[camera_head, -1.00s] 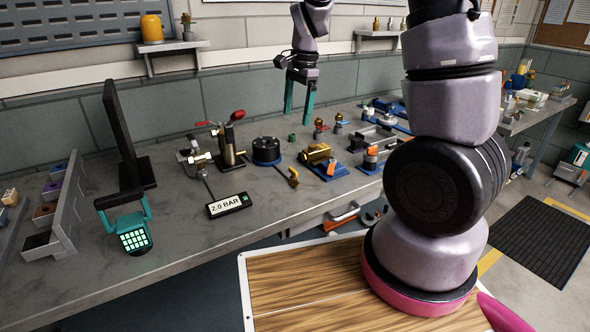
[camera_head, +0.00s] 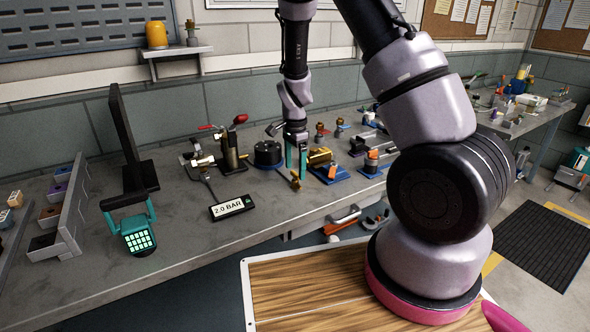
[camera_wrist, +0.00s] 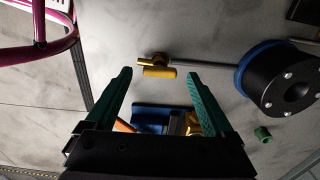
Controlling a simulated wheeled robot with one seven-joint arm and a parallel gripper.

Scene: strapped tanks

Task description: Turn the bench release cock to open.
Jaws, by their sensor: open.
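The release cock (camera_head: 295,182) is a small brass valve with a yellow handle near the bench's front edge. In the wrist view its yellow handle (camera_wrist: 158,72) lies crosswise in the picture, and a thin grey pipe runs right from it towards a black round fixture. My gripper (camera_head: 296,168) points down above the cock, with its teal fingers open. In the wrist view the handle shows between the two fingertips, apart from both. I cannot tell the exact height left above it.
The black round fixture (camera_head: 268,150) on a blue base stands just left of the fingers. A brass cylinder (camera_head: 319,157) on a blue plate is close on the right. A gauge display (camera_head: 231,207) reading 2.0 BAR lies left in front. A red-knobbed lever valve (camera_head: 231,150) stands further left.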

